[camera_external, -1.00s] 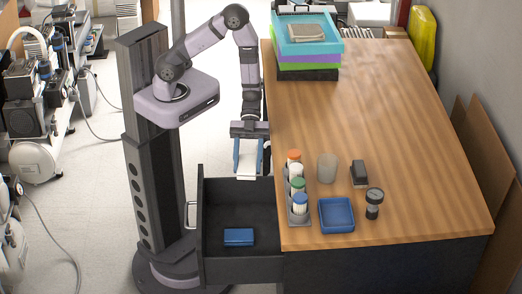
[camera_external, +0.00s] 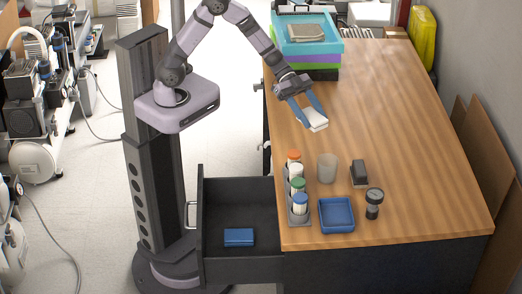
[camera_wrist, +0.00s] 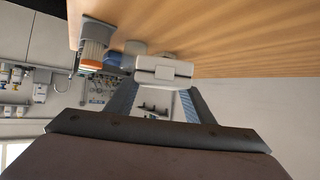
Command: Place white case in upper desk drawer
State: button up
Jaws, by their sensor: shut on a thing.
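My gripper (camera_external: 308,119) is shut on the white case (camera_external: 314,119) and holds it above the desk's left part, behind the bottle rack. In the wrist view the white case (camera_wrist: 164,71) sits between the blue fingertips. The upper desk drawer (camera_external: 240,205) is pulled out at the desk's left side, below and to the left of my gripper. A blue case (camera_external: 239,237) lies inside the drawer, and the rest of its floor is bare.
A rack of capped bottles (camera_external: 298,190) stands at the desk's near left edge. Beside it are a blue tray (camera_external: 337,215), a grey cup (camera_external: 327,167), a black stapler-like item (camera_external: 359,173) and a dark cylinder (camera_external: 374,203). Stacked coloured boxes (camera_external: 308,45) stand at the back.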

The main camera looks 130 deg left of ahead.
jog(key=a+r+n+y, duration=0.5)
jog(key=a+y, duration=0.1)
jog(key=a, duration=0.6)
jog(key=n+g+y, duration=0.3)
jog(key=n+y, duration=0.2)
jog(key=n, duration=0.2)
send_over(328, 113)
jog(key=shift+f, duration=1.9)
jog(key=shift+y, duration=0.3)
jog(key=shift+f+p, duration=0.55)
jog(key=shift+f, duration=4.4)
jog(key=shift+f, duration=0.2)
jog(key=o, duration=1.2)
jog(key=shift+d, duration=0.1)
jog(key=shift+r, duration=0.15)
